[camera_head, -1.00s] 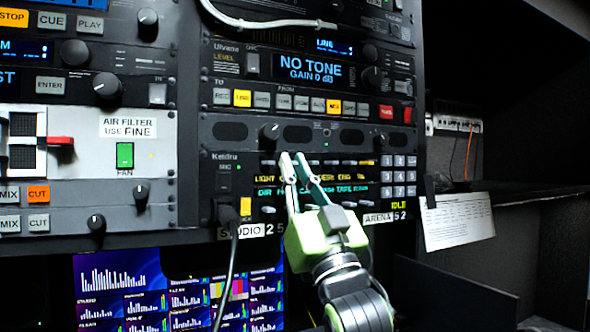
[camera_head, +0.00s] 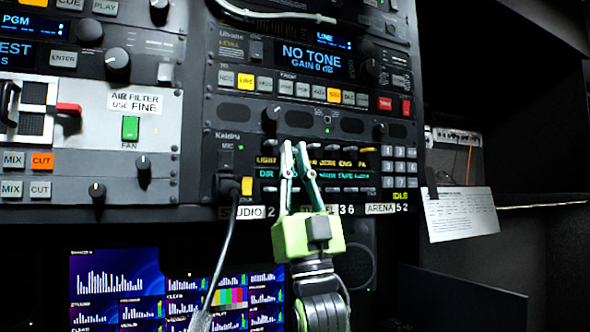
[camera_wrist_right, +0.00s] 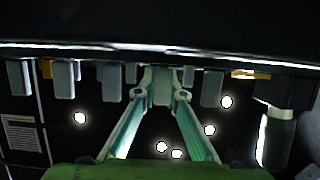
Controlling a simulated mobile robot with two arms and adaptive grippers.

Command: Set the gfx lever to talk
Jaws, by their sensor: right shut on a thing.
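The intercom panel (camera_head: 222,160) is a black rack unit with a row of small levers over glowing labels, LIGHT, ENG and PA among them, and a lower row with DIR. My right gripper (camera_head: 295,147) reaches up from below, its fingertips at the upper row, right of the LIGHT label. In the right wrist view my right gripper (camera_wrist_right: 161,92) is shut on a small grey lever (camera_wrist_right: 161,86), with more levers on both sides. The fingers hide the label under this lever, so I cannot read it or tell its setting. My left gripper is not in view.
A black cable (camera_head: 227,245) hangs from a plug left of the levers. A number keypad (camera_head: 399,167) sits at their right. Monitors (camera_head: 180,290) show below. A paper sheet (camera_head: 460,213) hangs at the right.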

